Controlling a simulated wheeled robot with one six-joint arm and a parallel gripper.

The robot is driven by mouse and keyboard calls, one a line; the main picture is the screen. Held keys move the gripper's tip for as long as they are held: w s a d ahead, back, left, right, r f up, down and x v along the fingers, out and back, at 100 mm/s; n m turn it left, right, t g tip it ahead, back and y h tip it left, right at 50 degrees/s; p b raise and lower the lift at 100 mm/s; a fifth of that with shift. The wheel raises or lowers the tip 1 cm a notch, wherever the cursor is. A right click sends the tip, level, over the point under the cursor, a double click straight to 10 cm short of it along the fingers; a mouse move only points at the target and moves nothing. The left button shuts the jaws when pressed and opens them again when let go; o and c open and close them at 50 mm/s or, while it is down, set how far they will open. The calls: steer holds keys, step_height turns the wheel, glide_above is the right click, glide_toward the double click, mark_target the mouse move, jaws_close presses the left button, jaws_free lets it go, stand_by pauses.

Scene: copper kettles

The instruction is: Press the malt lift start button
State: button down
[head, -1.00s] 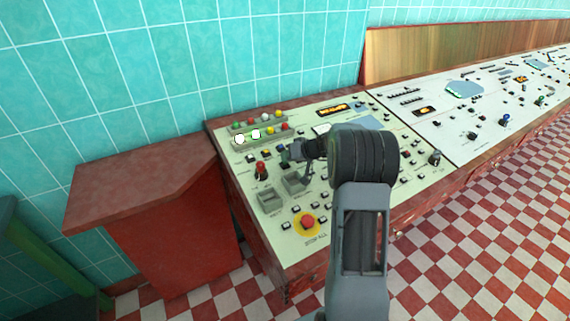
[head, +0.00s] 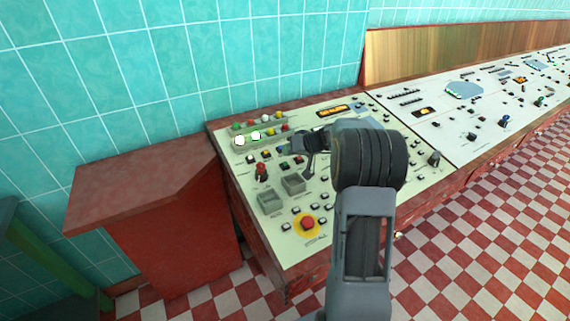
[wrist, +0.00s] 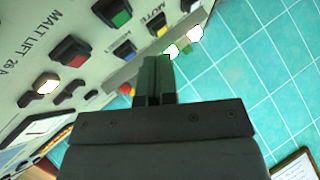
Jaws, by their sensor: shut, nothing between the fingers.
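A "MALT LIFT" label shows at the left of the wrist view. Beside it stand a green square button (wrist: 121,18), a red square button (wrist: 72,52) and a lit white one (wrist: 45,84). In the head view the small green button (head: 284,165) sits on the cream panel (head: 262,222), left of my gripper. Whether the fingertips touch the panel cannot be told.
A red mushroom button on a yellow disc (head: 307,223) sits at the panel's near end. A red-handled switch (head: 261,172) and two grey boxes (head: 271,202) stand left of my gripper. Lamp rows (head: 258,137) line the back. A red cabinet (head: 150,200) adjoins on the left.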

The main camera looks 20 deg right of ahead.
steer(key=shift+s+r, duration=0.25)
steer(key=shift+r, duration=0.85)
steer(key=s+f+m+g, duration=0.2)
steer(key=s+f, duration=0.1)
steer(key=s+f+m, duration=0.1)
steer(key=s, duration=0.1)
steer(key=shift+a+f+g+h, duration=0.3)
steer(key=shift+a+f+g, duration=0.05)
steer(key=shift+a+g, duration=0.05)
steer(key=s+a+g, duration=0.1)
steer(key=s, duration=0.1)
steer(key=s+a+h, duration=0.1)
steer(key=s, duration=0.2)
steer(key=s+a+m+g+p, duration=0.1)
steer(key=s, duration=0.1)
steer(key=shift+s+a+r+g, duration=0.15)
steer(key=shift+s+a+g, duration=0.1)
steer(key=shift+a+g, duration=0.1)
steer(key=s+a+r+n+h+p, duration=0.1)
steer(key=s+a+r, duration=0.3)
steer(key=s, duration=0.4)
steer(key=s+a+r+n+h+p, duration=0.1)
steer(key=s+a+r+n+h, duration=0.2)
steer(key=s, duration=0.6)
steer(key=shift+s+a+r+h, duration=0.15)
steer(key=shift+a+r+h, duration=0.3)
steer(key=shift+a, duration=0.35)
